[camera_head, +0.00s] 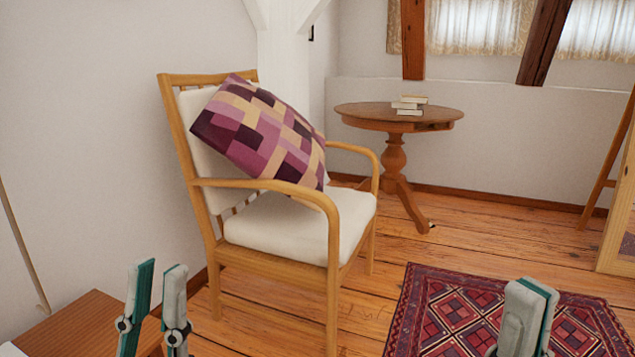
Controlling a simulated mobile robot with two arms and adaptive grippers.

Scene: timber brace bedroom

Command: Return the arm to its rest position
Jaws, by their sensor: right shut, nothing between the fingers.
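My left gripper (158,283) is at the bottom left, its two fingers pointing up and apart with nothing between them. It shows in front of a brown wooden surface (80,325) at the lower left corner. My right gripper (530,300) is at the bottom right, seen in front of the red patterned rug (440,300). Its fingers are together and hold nothing. Most of both arms is outside the picture.
A wooden armchair (335,230) with white cushions and a purple checked pillow (262,130) stands ahead. A round wooden table (360,112) with several books (409,105) is behind it, against the wall. Wooden floor (470,235) lies open between the table and rug.

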